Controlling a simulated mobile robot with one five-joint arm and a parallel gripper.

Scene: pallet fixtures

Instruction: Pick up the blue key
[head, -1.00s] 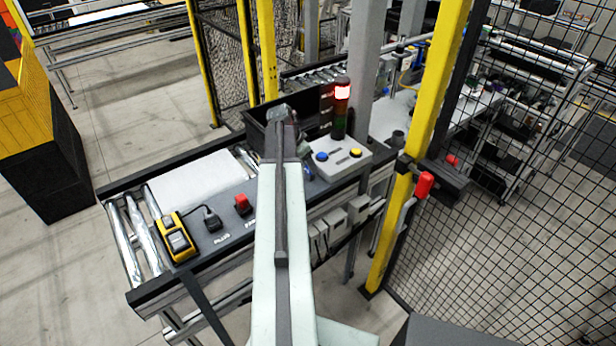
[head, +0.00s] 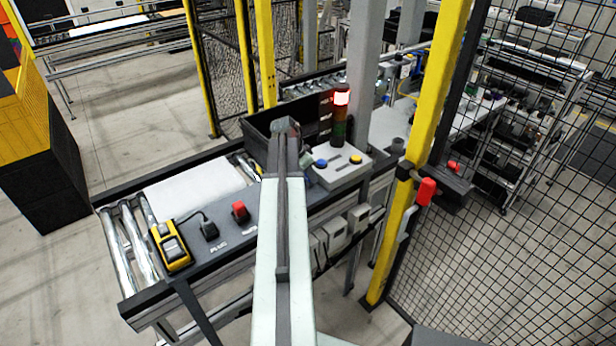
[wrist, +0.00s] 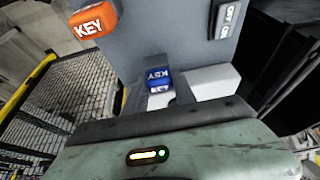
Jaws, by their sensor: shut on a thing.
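The blue key (wrist: 157,76), a small block with white KEY lettering, shows in the middle of the wrist view in front of the grey panel. My gripper (wrist: 163,88) is shut on it, with a pale finger at its right side. The grip's left side is partly hidden behind the dark edge of my wrist. An orange key (wrist: 93,20) with the same lettering is at the upper left of the wrist view, apart from my gripper. In the head view my arm hides the gripper and the blue key.
The grey panel (head: 225,235) holds a yellow device (head: 171,246), a black plug (head: 209,229) and a red piece (head: 240,211). A dark bin (head: 258,138), a button box (head: 340,167) and a lit signal tower (head: 341,98) stand behind. A yellow post (head: 437,90) and mesh fence rise at right.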

